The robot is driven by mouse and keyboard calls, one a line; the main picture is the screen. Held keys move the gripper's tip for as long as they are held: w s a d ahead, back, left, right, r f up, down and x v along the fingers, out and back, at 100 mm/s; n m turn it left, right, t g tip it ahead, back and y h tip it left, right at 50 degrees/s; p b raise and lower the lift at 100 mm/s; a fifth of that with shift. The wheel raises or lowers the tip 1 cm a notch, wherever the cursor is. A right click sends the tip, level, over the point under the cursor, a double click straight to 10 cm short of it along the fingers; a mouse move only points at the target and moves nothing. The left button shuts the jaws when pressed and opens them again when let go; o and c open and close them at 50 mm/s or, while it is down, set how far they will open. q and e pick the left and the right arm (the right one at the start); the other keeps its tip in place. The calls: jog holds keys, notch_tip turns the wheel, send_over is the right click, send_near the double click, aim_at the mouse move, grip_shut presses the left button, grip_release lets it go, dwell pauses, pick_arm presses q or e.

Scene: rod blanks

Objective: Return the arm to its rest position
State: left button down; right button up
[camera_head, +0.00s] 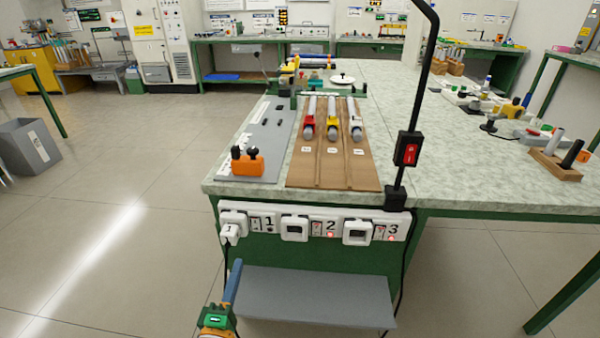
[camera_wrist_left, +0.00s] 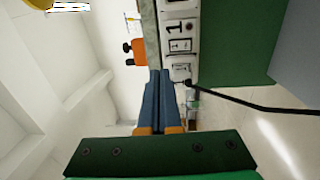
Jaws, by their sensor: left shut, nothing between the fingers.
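My left gripper (camera_head: 237,264) shows low in the head view, in front of the bench and below its top edge. Its blue fingers point up in the picture, and they are shut with nothing between them. In the left wrist view the closed blue fingers (camera_wrist_left: 158,74) reach up from the green and orange gripper body. The socket strip (camera_wrist_left: 180,40) appears just beyond and to the right of them. My right gripper is in neither view.
The white socket strip (camera_head: 315,227) is on the bench front, above a grey shelf (camera_head: 310,295). On the bench are a brown board (camera_head: 333,175) with three rods, a grey board (camera_head: 266,140) and an orange block (camera_head: 248,164). Open floor (camera_head: 110,240) lies left.

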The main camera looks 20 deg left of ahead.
pick_arm(q)
jog(key=s+d+f+m+g+h, duration=0.2)
jog(key=s+d+f+m+g, duration=0.15)
jog(key=f, duration=0.55)
jog(key=s+d+f+m+g+h, duration=0.1)
jog(key=s+d+f+m+g, duration=0.15)
jog(key=f+m, duration=0.4)
jog(key=s+d+f+m+g+h, duration=0.2)
jog(key=s+f+m+g, duration=0.15)
jog(key=f, duration=0.75)
jog(key=s+f+m+g, duration=0.4)
jog(key=s+f, duration=0.3)
jog(key=s, duration=0.3)
jog(key=s+f+m+g, duration=0.4)
jog(key=s+m, duration=0.1)
jog(key=s, duration=0.5)
notch_tip(320, 180, up, 17)
jog(key=s+p, duration=0.1)
jog(key=p, duration=1.6)
jog(key=shift+s+a+y, duration=0.15)
jog(key=shift+a+y, duration=0.15)
jog(key=shift+a, duration=0.15)
